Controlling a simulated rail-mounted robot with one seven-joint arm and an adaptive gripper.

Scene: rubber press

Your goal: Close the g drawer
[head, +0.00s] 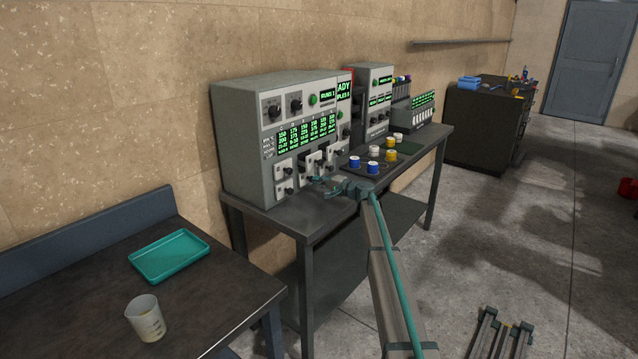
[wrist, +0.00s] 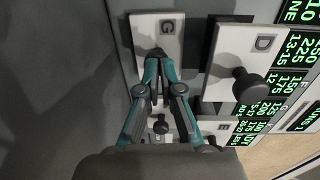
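The g drawer (wrist: 142,28) shows in the wrist view as a white front marked G, with a dark knob partly hidden behind my fingertips. My gripper (wrist: 157,62) has its teal fingers drawn together at that knob; whether the knob is pinched between them is hard to tell. In the head view my gripper (head: 322,184) is at the lower front of the grey press cabinet (head: 240,140), where it partly hides the small drawers. How far the g drawer stands out cannot be told.
The D drawer (wrist: 266,50), with a black knob, is close to the right of my fingers in the wrist view. Blue, white and yellow spools (head: 373,167) stand on the bench beside the cabinet. A teal tray (head: 170,256) and a beaker (head: 146,318) are on the near table.

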